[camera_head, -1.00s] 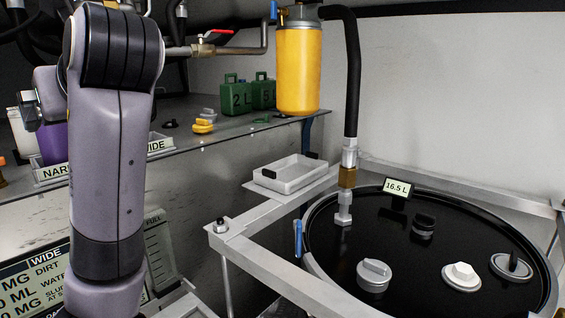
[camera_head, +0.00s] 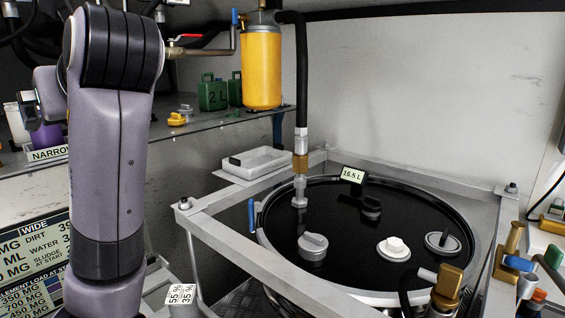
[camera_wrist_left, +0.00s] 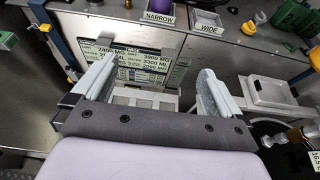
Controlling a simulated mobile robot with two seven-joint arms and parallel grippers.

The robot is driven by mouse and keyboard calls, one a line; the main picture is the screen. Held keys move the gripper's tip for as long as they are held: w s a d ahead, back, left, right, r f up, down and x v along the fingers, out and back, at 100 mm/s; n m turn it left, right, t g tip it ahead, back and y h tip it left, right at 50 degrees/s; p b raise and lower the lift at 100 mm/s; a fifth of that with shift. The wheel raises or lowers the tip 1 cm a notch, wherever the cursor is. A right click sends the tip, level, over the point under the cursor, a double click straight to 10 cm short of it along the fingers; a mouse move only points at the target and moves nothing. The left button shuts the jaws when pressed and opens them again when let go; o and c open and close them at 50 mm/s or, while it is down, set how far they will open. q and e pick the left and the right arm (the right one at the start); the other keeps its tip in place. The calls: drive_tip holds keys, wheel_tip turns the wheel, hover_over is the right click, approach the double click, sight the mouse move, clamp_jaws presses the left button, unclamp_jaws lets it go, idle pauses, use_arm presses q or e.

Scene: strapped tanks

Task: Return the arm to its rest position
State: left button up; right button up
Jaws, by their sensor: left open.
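My left arm (camera_head: 108,165) stands upright at the left of the head view, with a dark band near its lower end. Beyond the fingers are a readout board (camera_wrist_left: 135,60) and a pale, slotted block-like thing (camera_wrist_left: 145,97). The fingers look clear of both, though the exact distance is hard to tell. My right gripper is not in view.
A strapped black tank (camera_head: 350,225) with caps on its lid stands in a metal frame (camera_head: 215,245) right of my arm. A yellow filter canister (camera_head: 262,65) hangs above a shelf (camera_head: 215,133) with green jugs (camera_head: 213,95). A white tray (camera_head: 262,162) lies by the frame.

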use_arm(q)
drive_tip(key=w+f+n+t+h, duration=0.1)
drive_tip(key=w+f, duration=0.3)
drive_tip(key=f, duration=0.4)
drive_tip(key=w+f+n+t+h, duration=0.1)
drive_tip(key=w+f+n, duration=0.15)
drive_tip(key=f, duration=0.65)
drive_tip(key=s+d+f+n+h+p, duration=0.1)
drive_tip(key=d+f+n+h, duration=0.1)
drive_tip(key=f, duration=0.8)
drive_tip(key=d+f+n+h, duration=0.1)
drive_tip(key=f+n+h, duration=0.15)
drive_tip(key=f, duration=0.65)
drive_tip(key=s+d+f+n+h, duration=0.2)
drive_tip(key=s+f+n+h, duration=0.1)
drive_tip(key=s+f+n, duration=0.5)
drive_tip(key=s+d+f+n+h+p, duration=0.1)
drive_tip(key=s+d+f+n+h, duration=0.1)
drive_tip(key=s+f+n, duration=0.5)
drive_tip(key=s+f+h, duration=0.1)
drive_tip(key=s+f, duration=0.5)
drive_tip(key=s, duration=0.3)
drive_tip(key=shift+s+n+g, duration=0.3)
drive_tip(key=shift+s+n, duration=0.05)
drive_tip(key=shift+n, duration=0.05)
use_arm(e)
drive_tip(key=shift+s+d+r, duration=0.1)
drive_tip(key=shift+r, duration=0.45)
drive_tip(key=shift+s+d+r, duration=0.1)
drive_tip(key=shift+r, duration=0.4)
